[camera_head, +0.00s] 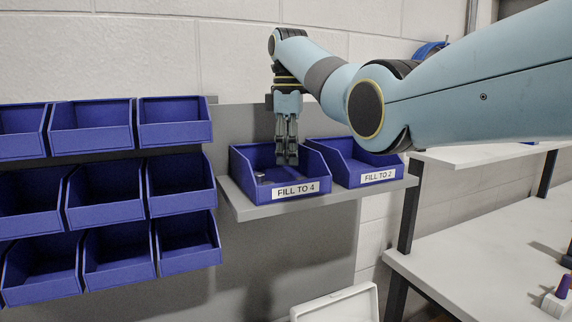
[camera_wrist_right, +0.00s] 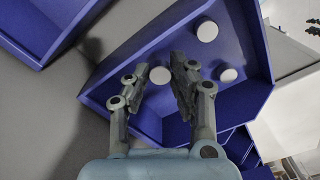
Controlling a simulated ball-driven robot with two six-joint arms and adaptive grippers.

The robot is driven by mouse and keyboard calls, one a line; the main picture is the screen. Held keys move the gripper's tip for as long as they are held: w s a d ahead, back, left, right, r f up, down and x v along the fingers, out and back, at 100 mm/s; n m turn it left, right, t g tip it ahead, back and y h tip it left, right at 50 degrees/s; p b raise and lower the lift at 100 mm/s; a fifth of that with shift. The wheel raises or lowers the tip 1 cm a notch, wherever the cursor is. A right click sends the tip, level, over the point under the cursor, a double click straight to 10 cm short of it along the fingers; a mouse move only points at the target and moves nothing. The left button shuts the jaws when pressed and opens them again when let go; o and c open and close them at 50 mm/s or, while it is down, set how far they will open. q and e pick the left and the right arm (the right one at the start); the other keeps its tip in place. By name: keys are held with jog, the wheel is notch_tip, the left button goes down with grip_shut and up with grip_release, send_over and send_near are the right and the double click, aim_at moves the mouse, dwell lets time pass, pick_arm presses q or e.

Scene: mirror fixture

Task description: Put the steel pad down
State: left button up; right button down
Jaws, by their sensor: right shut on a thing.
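My right gripper (camera_head: 287,158) points down inside the blue bin labelled FILL TO 4 (camera_head: 296,190). In the right wrist view its two fingers (camera_wrist_right: 161,68) are shut on a round pale steel pad (camera_wrist_right: 160,75), low over the bin floor. I cannot tell whether the pad touches the floor. Two more round pads, one toward the top (camera_wrist_right: 207,31) and one at the right (camera_wrist_right: 228,74), lie in the same bin (camera_wrist_right: 185,55). In the head view the held pad is hidden by the fingers. My left gripper is not in view.
A second bin labelled FILL TO 2 (camera_head: 378,176) stands just right on the same grey shelf (camera_head: 245,207). Rows of blue bins (camera_head: 173,133) hang at the left. A white tray (camera_head: 336,305) is below, and a white table (camera_head: 490,245) stands at the right.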

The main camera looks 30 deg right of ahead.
notch_tip(320, 180, down, 2)
jog(key=shift+s+d+f, duration=0.1)
jog(key=shift+f, duration=0.15)
jog(key=shift+w+a, duration=0.2)
jog(key=shift+s+d+f, duration=0.15)
jog(key=c, duration=1.4)
grip_release()
jog(key=shift+c, duration=0.2)
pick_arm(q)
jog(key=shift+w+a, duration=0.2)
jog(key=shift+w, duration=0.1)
pick_arm(e)
jog(key=o, duration=0.3)
